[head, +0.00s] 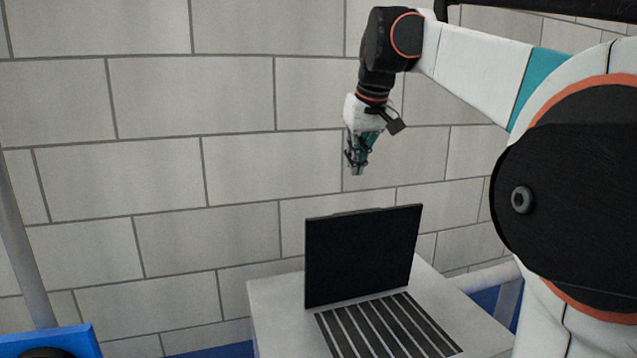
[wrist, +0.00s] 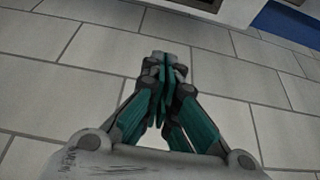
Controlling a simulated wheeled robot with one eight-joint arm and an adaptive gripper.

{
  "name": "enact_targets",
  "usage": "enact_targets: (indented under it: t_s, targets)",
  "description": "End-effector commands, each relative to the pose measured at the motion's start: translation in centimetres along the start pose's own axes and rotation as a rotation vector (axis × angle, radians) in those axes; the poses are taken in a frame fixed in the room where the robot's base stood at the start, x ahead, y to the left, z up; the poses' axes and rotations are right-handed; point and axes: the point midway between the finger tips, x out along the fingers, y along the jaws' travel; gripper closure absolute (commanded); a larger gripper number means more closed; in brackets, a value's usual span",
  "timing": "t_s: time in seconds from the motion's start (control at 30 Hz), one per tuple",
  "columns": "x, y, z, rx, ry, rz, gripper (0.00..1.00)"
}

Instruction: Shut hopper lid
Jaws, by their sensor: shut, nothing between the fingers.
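The hopper lid (head: 362,255) is a black flat panel in the head view. It stands open, close to upright, at the back edge of a slatted grate (head: 388,328). The grate is set in the top of a white hopper body (head: 280,308). My gripper (head: 356,172) is above the lid's upper edge in the head view, apart from it and pointing down. In the wrist view my gripper (wrist: 164,62) has its teal fingers together, with nothing between them. The lid cannot be made out in the wrist view.
A grey block wall (head: 160,170) stands behind the hopper. A blue box (head: 50,343) and a grey post (head: 22,240) are at the lower left. A pale rail (head: 490,276) runs at the right of the hopper. The space left of the lid looks clear.

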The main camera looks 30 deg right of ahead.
Motion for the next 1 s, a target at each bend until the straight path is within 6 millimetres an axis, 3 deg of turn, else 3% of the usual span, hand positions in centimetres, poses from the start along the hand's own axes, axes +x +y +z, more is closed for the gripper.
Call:
enact_targets:
  t_s: [0.17,0.57,0.8,1.0]
  targets:
    - [2.1,0.0,0.0,0.000,0.000,0.000,1.00]
    - [9.7,-0.1,0.0,-0.001,0.000,0.000,1.00]
    - [8.5,0.0,2.9,0.001,0.000,0.000,1.00]
    - [8.3,0.0,3.8,-0.001,0.000,0.000,1.00]
